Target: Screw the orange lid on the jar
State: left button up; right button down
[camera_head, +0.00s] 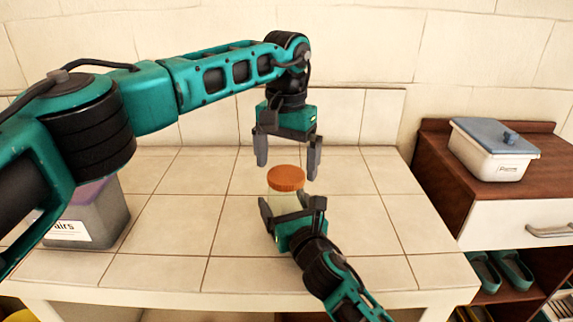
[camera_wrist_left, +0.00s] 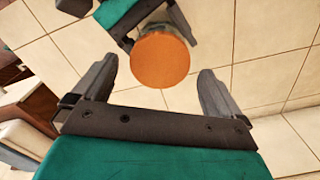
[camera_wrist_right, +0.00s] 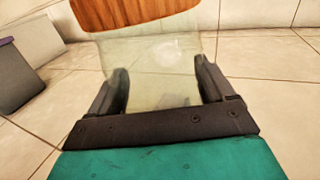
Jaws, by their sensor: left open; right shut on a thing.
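The glass jar (camera_head: 284,203) stands upright on the tiled counter, with the orange lid (camera_head: 287,178) on its top. My right gripper (camera_head: 287,205) is shut on the jar body from the near side; the right wrist view shows the clear jar (camera_wrist_right: 155,75) between its fingers and the lid (camera_wrist_right: 130,12) above. My left gripper (camera_head: 287,160) is open, pointing down just above and around the lid's height, with nothing between its fingers. In the left wrist view the lid (camera_wrist_left: 160,60) lies beyond the open fingertips. Whether the lid is threaded tight cannot be seen.
A grey bin with a purple rim (camera_head: 92,215) stands at the counter's left, partly behind my left arm. A wooden cabinet (camera_head: 440,155) at right bears a white box with a blue lid (camera_head: 492,150). Counter tiles around the jar are clear; a tiled wall stands behind.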

pick_arm(q)
jog(key=shift+r, duration=1.55)
jog(key=shift+c, duration=0.3)
